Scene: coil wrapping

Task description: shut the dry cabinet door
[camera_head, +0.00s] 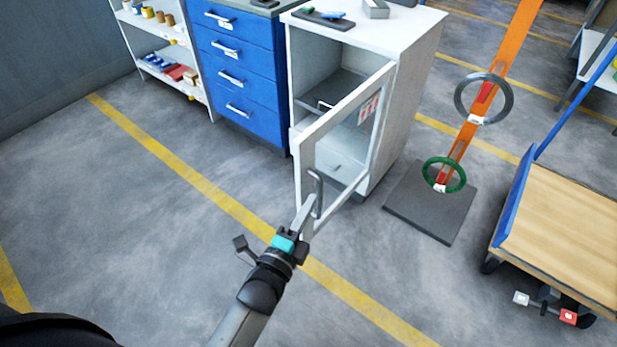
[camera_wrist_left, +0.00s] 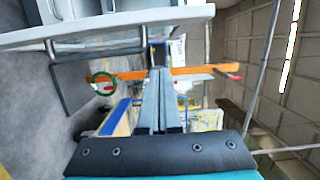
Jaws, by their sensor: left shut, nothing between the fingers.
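The white dry cabinet (camera_head: 409,115) stands at the top middle of the head view. Its door (camera_head: 346,108), a white frame around a clear pane with a red-and-white label, stands open and swung out toward me. A grey upright bar handle (camera_head: 319,190) is on the door's near edge. My left gripper (camera_head: 307,208) is shut and empty, its fingertips right by the handle; I cannot tell whether they touch. In the left wrist view the shut fingers (camera_wrist_left: 159,95) lie below a pale panel edge (camera_wrist_left: 110,29). My right gripper is not in view.
A blue drawer unit (camera_head: 240,75) and a white shelf (camera_head: 160,50) stand left of the cabinet. To its right are an orange post (camera_head: 513,45) with rings on a dark base (camera_head: 428,213) and a wood-topped cart (camera_head: 565,220). The floor at left is clear.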

